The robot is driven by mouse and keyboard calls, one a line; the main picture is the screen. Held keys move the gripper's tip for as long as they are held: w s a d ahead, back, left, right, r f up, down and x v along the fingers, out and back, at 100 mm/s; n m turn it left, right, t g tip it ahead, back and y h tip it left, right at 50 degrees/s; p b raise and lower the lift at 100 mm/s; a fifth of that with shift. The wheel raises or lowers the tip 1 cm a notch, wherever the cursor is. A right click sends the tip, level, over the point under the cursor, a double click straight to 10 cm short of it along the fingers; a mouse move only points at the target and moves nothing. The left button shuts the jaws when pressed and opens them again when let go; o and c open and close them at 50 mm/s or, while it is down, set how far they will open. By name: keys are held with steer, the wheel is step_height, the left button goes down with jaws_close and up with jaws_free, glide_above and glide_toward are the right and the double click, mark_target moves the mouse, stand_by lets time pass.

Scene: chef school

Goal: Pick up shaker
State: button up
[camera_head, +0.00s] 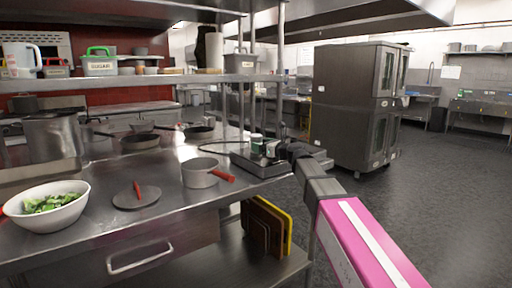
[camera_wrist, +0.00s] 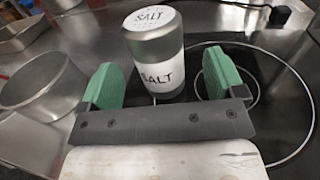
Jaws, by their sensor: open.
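The shaker (camera_wrist: 155,65) is a cylinder with a grey metal top and a white body marked SALT. In the wrist view it stands upright just beyond my gripper (camera_wrist: 163,84). My two green finger pads are spread wide, one on each side in the picture, with visible space between each pad and the shaker. I cannot tell whether the shaker is fully between the pads. In the head view my gripper (camera_head: 266,148) is low over the counter's right end, and the shaker is too small there to make out clearly.
A steel pot (camera_wrist: 42,82) stands left of my gripper, and a dark round-marked cooktop (camera_wrist: 265,85) lies at right. On the counter (camera_head: 100,218) are a saucepan (camera_head: 200,173), a lid (camera_head: 136,197) and a salad bowl (camera_head: 47,206). A shelf (camera_head: 130,81) overhangs it.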

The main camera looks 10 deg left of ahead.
steer(key=x, duration=0.4)
steer(key=shift+a+f, duration=0.15)
steer(key=shift+a, duration=0.05)
steer(key=c, duration=1.1)
